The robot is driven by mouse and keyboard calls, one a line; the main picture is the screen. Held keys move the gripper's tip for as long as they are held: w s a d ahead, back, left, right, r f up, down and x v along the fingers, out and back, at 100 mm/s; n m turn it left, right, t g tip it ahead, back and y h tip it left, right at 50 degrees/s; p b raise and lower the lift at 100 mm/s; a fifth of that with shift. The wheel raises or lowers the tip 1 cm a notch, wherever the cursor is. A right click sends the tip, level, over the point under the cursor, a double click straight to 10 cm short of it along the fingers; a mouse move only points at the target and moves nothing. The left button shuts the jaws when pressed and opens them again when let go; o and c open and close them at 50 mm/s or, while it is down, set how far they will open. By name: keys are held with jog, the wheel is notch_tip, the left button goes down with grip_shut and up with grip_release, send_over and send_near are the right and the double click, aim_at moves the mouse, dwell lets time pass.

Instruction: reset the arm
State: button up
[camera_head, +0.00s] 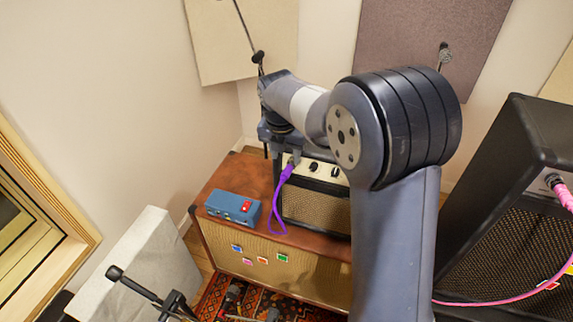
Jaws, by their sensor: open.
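My arm rises at the right of centre in the head view and bends over towards the back. My gripper (274,150) hangs down at the far end, in front of the small amp's left side. It is open. It is small and partly merged with the dark parts behind it, and I see nothing held in it. A purple cable (276,215) hangs close to its right; its plug (292,165) is at the small amp's top front panel.
A small amp (315,205) and a blue pedal box (233,208) stand on a brown cabinet (215,240). A large black amp (520,190) with a pink cable (490,302) stands right. Microphone stands (155,295) are at lower left. Wall panels (240,40) hang behind.

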aim_at(287, 170)
jog(key=r, duration=0.3)
jog(key=s+r, duration=0.1)
jog(key=shift+a+r, duration=0.2)
jog(key=shift+r, duration=0.2)
jog(key=shift+f, duration=0.1)
jog(key=f, duration=0.3)
jog(key=w+f+p, duration=0.1)
jog(key=f, duration=0.3)
jog(key=w+f, duration=0.1)
jog(key=f, duration=0.2)
jog(key=shift+d+f, duration=0.2)
jog(key=shift+d, duration=0.2)
jog(key=shift+s, duration=0.2)
jog(key=shift+a, duration=0.1)
